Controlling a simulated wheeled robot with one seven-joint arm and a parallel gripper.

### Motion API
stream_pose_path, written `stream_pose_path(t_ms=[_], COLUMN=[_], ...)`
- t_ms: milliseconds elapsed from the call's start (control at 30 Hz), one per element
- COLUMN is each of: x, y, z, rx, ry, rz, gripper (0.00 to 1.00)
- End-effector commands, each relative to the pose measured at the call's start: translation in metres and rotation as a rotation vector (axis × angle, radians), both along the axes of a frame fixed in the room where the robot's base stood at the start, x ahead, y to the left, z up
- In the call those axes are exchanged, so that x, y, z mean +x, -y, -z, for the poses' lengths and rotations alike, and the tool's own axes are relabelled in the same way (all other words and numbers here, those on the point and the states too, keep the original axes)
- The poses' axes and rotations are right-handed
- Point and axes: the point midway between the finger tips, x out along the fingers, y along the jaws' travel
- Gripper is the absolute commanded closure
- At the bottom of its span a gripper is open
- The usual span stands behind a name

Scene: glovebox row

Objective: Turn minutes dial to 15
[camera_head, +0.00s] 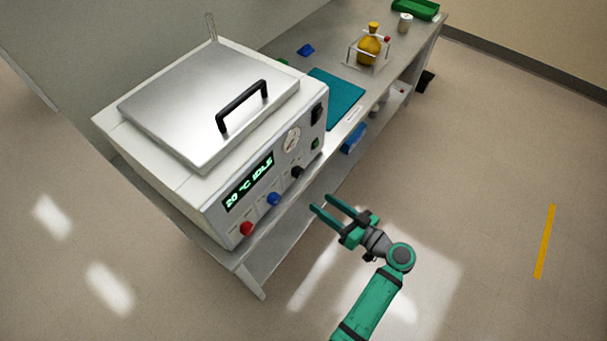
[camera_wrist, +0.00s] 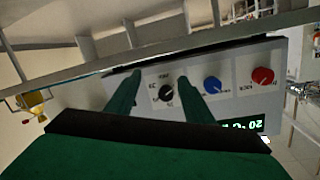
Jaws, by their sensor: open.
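The white bath unit (camera_head: 205,120) has a row of three dials on its front panel: red (camera_head: 247,228), blue (camera_head: 273,199) and black (camera_head: 297,172). Their small labels are hard to read, so I cannot be sure which is the minutes dial. My gripper (camera_head: 320,203) is open and empty, in front of the panel and apart from it. In the wrist view the black dial (camera_wrist: 166,93) shows between my two fingers (camera_wrist: 160,76). The blue dial (camera_wrist: 212,85) and red dial (camera_wrist: 262,76) lie to the right. The black dial's exact pointer setting is unclear.
The display (camera_head: 249,182) reads 20 °C IDLE. A gauge (camera_head: 292,139) and switches sit farther along the panel. A teal mat (camera_head: 337,92) and a yellow flask (camera_head: 369,46) in a stand are on the bench. The floor right of the bench is mostly clear.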

Motion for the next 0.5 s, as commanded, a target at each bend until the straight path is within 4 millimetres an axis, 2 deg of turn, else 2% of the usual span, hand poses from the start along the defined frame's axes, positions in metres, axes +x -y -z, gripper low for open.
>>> stream_pose_path(t_ms=[33,100,200,367,500], x=[0.006,0.009,0.01,0.013,0.022], y=[0.007,0.011,0.017,0.013,-0.001], z=[-0.017,-0.034,-0.05,-0.057,-0.057], rx=[0.01,0.018,0.025,0.029,0.029], ry=[0.05,0.106,0.162,0.19,0.19], rz=[-0.03,-0.07,-0.107,-0.129,-0.131], gripper=[0.53,0.53,0.53,0.53,0.53])
